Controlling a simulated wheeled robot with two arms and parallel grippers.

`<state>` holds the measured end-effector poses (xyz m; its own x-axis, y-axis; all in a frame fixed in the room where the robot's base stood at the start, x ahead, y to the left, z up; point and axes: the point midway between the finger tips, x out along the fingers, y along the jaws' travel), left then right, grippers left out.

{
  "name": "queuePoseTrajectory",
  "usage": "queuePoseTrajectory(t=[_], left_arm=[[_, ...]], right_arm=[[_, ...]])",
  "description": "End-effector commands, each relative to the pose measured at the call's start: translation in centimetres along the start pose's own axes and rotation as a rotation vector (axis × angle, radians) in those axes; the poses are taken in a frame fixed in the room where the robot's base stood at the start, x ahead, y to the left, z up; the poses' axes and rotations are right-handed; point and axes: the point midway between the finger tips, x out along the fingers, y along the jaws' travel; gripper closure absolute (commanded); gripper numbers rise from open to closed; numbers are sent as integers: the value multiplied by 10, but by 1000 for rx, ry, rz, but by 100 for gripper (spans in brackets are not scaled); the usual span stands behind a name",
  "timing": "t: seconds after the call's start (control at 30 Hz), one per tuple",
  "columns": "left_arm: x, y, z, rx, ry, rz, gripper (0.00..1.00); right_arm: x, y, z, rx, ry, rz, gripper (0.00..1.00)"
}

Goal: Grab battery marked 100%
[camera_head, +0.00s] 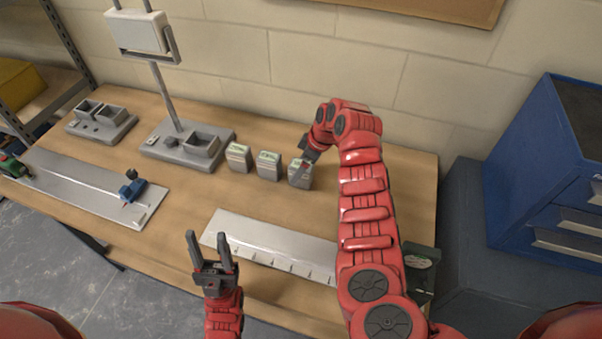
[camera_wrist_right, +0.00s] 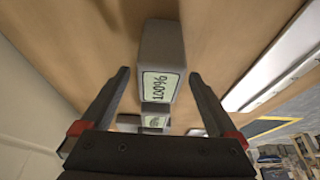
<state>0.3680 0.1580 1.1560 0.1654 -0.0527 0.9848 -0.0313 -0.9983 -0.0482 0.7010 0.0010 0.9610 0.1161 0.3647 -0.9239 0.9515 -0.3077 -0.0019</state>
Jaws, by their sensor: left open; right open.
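A grey battery with a label reading 100% (camera_wrist_right: 161,52) shows between the fingers of my right gripper (camera_wrist_right: 159,76) in the right wrist view. The fingers are open, one on each side, with gaps to the battery. In the head view, my right gripper (camera_head: 309,155) is at the top of the rightmost battery (camera_head: 299,176) of a row and partly hides it. The middle battery (camera_head: 269,166) and left battery (camera_head: 238,158) stand beside it; their labels are too small to read. My left gripper (camera_head: 207,242) is open and empty over the table's front edge.
A grey stand with a socket (camera_head: 185,148) and a smaller socket block (camera_head: 101,122) are left of the row. A metal plate (camera_head: 265,240) lies in front. A dark box with a green label (camera_head: 420,262) is at the right. A wall stands behind the table.

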Motion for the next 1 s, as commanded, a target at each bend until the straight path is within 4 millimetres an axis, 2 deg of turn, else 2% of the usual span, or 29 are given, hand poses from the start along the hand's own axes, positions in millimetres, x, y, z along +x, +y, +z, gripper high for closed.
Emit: queuePoseTrajectory(t=[0.07, 0.1, 0.6, 1.0], left_arm=[[0, 0, 0, 0, 0, 0, 50], [0, 0, 0, 0, 0, 0, 50], [0, 0, 0, 0, 0, 0, 50], [0, 0, 0, 0, 0, 0, 50]], right_arm=[[-1, 0, 0, 0, 0, 1, 5], [-1, 0, 0, 0, 0, 1, 9], [-1, 0, 0, 1, 0, 2, 99], [-2, 1, 0, 0, 1, 2, 100]])
